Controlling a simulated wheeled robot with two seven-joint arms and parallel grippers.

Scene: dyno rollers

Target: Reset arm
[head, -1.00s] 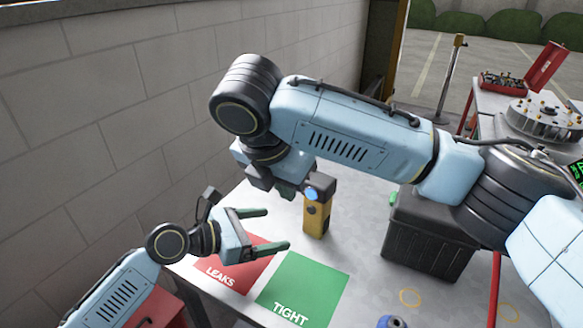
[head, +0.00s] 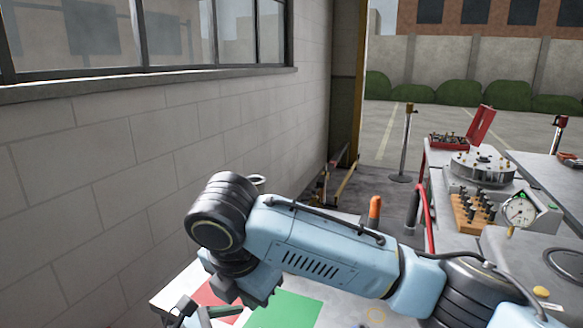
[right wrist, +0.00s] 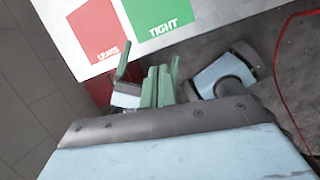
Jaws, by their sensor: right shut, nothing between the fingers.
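My right arm crosses the lower middle of the head view. Its gripper (head: 262,287) hangs at the arm's left end, mostly hidden by the wrist. In the right wrist view its green fingers (right wrist: 157,72) are together and empty. My left gripper (head: 208,314) is cut off by the head view's bottom edge. In the right wrist view its green fingers (right wrist: 148,62) stand apart, on either side of my right fingers in the picture. I cannot tell how close the two grippers are.
The red LEAKS mat (right wrist: 97,30) and the green TIGHT mat (right wrist: 158,18) lie on the pale table (right wrist: 225,10). A brick wall (head: 100,180) runs along the left. At right, a bench holds a dial gauge (head: 519,210), a flanged disc (head: 483,166) and a red toolbox (head: 450,140).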

